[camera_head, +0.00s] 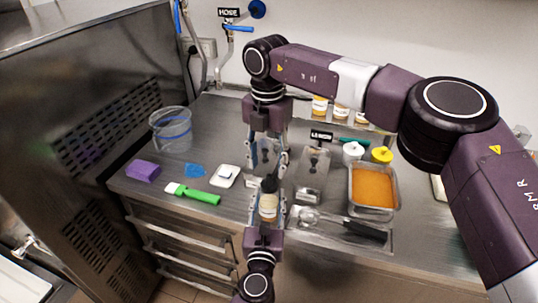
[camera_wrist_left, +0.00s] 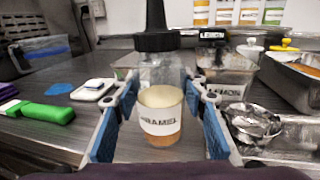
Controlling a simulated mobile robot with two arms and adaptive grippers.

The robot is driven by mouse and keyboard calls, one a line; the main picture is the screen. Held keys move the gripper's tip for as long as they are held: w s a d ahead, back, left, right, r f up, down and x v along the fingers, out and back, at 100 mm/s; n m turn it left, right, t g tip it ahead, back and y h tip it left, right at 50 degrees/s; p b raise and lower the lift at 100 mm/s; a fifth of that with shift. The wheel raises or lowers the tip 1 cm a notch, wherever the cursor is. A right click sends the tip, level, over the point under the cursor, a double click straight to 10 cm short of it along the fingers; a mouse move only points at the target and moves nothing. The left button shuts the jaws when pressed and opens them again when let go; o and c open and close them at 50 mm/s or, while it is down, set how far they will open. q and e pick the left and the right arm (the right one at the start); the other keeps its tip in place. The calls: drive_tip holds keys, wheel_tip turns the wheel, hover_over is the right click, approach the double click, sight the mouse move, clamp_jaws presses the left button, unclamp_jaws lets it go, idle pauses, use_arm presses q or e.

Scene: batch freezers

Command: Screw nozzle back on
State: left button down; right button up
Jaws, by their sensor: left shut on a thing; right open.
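A clear squeeze bottle (camera_head: 268,206) with a caramel label stands upright at the counter's front middle. It also shows in the left wrist view (camera_wrist_left: 161,122), with pale brown contents low inside. A black nozzle (camera_wrist_left: 156,41) sits on its top; it shows dark in the head view (camera_head: 270,184). I cannot tell whether it is threaded tight. My left gripper (camera_wrist_left: 161,100) is shut around the bottle's body, a blue-padded finger on each side. My right gripper (camera_head: 267,160) points down from above, open, its fingers spread above the nozzle. I cannot tell whether they touch it.
A lemon-labelled container (camera_head: 314,165) and a steel pan of orange mix (camera_head: 373,188) stand to the right. A black-handled tool (camera_head: 350,226) lies in front of them. A green-handled spatula (camera_head: 195,193), a purple sponge (camera_head: 143,170) and a clear bucket (camera_head: 171,130) are at left.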

drive_tip(key=n, duration=0.3)
drive_tip(key=shift+r+n, duration=0.15)
drive_tip(key=shift+n, duration=0.25)
drive_tip(key=n, duration=0.5)
drive_tip(key=shift+r, duration=0.15)
drive_tip(key=n, duration=0.4)
drive_tip(key=shift+r, duration=0.1)
drive_tip(key=n, duration=0.3)
drive_tip(key=shift+r+n, duration=0.1)
drive_tip(key=shift+n, duration=0.2)
drive_tip(key=n, duration=0.5)
drive_tip(key=shift+d+r, duration=0.1)
drive_tip(key=shift+r, duration=0.05)
drive_tip(key=n, duration=0.3)
drive_tip(key=shift+r+n, duration=0.1)
drive_tip(key=shift+n, duration=0.3)
drive_tip(key=n, duration=0.3)
drive_tip(key=shift+r, duration=0.1)
drive_tip(key=n, duration=0.5)
drive_tip(key=shift+d+r, duration=0.1)
drive_tip(key=shift+r, duration=0.05)
